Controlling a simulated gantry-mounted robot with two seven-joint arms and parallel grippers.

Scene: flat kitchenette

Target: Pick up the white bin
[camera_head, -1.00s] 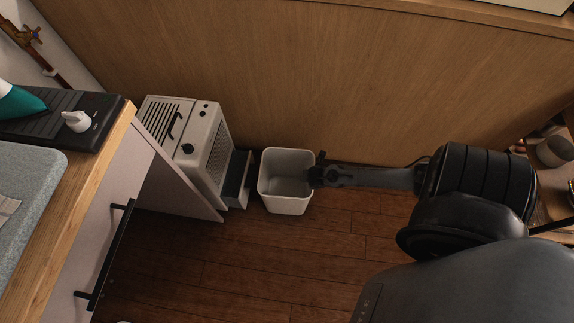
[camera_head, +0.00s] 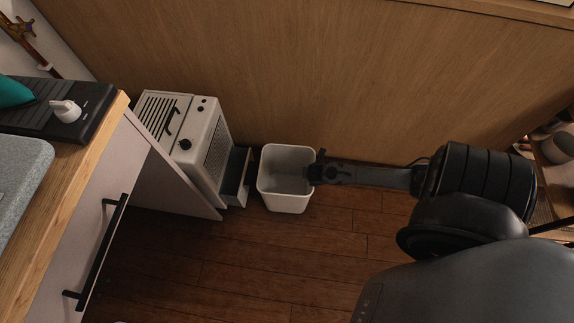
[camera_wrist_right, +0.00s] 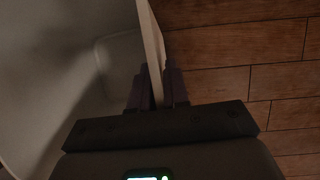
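The white bin (camera_head: 285,195) is an open, upright, square-topped container beside the small white stove, near the wooden wall. Whether its base touches the floor I cannot tell. My right gripper (camera_head: 317,170) is at the bin's right rim. In the right wrist view, one finger is inside the bin and one outside, with the bin's wall (camera_wrist_right: 151,45) between them; the fingers (camera_wrist_right: 156,88) look closed on that wall. The bin's interior is at the left of that view and looks empty. My left gripper is not in view.
The small white stove (camera_head: 185,120) with an open drawer (camera_head: 236,178) stands close to the bin's left. A counter (camera_head: 75,190) with a black-handled cabinet front is at left. A shelf (camera_head: 552,178) is at far right. Wood floor (camera_head: 250,255) in front is clear.

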